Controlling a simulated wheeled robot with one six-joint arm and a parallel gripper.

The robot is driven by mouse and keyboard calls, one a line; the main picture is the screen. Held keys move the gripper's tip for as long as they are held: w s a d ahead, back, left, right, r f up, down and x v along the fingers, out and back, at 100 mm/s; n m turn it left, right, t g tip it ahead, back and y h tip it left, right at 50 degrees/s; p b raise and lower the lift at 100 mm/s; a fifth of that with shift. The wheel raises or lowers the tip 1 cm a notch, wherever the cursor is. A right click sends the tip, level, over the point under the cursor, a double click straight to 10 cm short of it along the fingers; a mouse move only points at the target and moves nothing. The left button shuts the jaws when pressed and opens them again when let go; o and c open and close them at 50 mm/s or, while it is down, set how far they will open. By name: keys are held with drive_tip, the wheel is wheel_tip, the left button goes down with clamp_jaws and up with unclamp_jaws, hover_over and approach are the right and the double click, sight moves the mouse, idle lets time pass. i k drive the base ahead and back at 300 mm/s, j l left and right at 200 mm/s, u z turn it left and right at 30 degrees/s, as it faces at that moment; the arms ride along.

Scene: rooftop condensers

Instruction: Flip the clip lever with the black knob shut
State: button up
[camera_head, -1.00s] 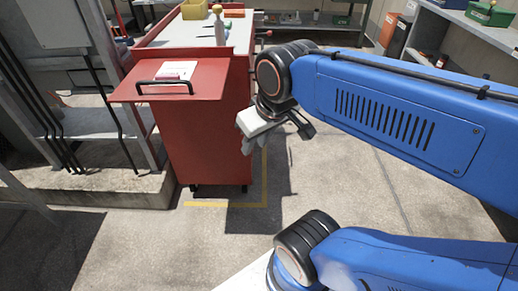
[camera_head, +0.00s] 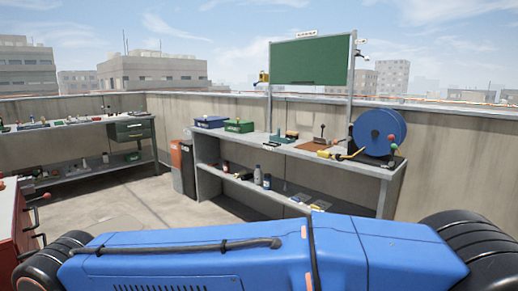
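A small upright lever with a dark knob (camera_head: 322,129) stands on the right-hand bench, by a brown board (camera_head: 312,146); it looks like the clip lever, but it is too small to tell its exact state. My gripper is out of view. Only my blue arm link shows, crossing the bottom of the picture.
The grey bench (camera_head: 345,167) stands along the parapet, with a blue reel (camera_head: 378,132) and a green box (camera_head: 239,125) on it. A green board (camera_head: 311,61) rises behind. A red cart (camera_head: 12,225) is at the left edge. Floor (camera_head: 140,205) is clear between.

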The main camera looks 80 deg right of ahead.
sight(315, 138)
drive_tip(key=z, duration=3)
drive_tip(key=i+j+z, duration=0.1)
drive_tip(key=i+j, duration=0.3)
drive_tip(key=i, duration=0.2)
drive_tip(key=i+j, duration=0.3)
drive_tip(key=i, duration=0.25)
drive_tip(key=i+j, duration=0.35)
drive_tip(key=i, duration=0.15)
